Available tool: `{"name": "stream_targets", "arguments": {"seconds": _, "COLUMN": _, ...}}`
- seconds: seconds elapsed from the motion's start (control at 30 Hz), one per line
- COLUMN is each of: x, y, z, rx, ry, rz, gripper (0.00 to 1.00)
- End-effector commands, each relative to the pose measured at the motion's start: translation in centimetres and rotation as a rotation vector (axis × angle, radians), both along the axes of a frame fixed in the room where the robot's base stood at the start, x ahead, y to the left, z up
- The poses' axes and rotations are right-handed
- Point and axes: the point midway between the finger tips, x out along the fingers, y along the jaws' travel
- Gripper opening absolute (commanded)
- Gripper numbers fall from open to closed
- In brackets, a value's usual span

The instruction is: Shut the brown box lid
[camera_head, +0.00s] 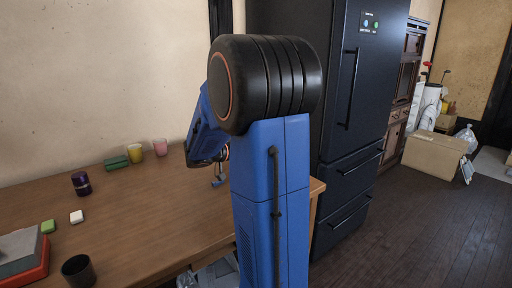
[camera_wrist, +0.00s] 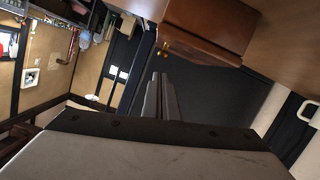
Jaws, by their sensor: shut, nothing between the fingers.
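A brown wooden box (camera_wrist: 212,24) with a small brass-coloured fitting shows at the top of the wrist view, against the wooden table (camera_wrist: 290,25). I cannot tell which part is its lid or how far it stands open. I cannot make the box out in the head view, where my blue arm covers part of the table (camera_head: 140,225). My gripper (camera_wrist: 161,78) is shut and empty in the wrist view. Its fingertips point toward the box's near side and look apart from it. In the head view my gripper is mostly hidden behind my arm.
A dark cup (camera_head: 78,270), a purple jar (camera_head: 81,183), a green block (camera_head: 116,162), pink (camera_head: 160,147) and yellow (camera_head: 135,153) cups, and a red tray (camera_head: 30,274) are on the table. A black fridge (camera_head: 345,110) stands beside it. A cardboard box (camera_head: 432,155) sits on the floor.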

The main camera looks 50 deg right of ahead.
Motion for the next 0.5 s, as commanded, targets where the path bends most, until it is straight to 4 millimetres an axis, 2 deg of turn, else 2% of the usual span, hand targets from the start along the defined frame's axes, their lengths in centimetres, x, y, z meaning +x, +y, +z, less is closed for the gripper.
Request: {"name": "stream_targets", "arguments": {"seconds": 0.5, "x": -1.5, "y": 0.3, "z": -2.0, "rx": -0.001, "ry": -0.004, "rz": -0.001, "gripper": 0.0}}
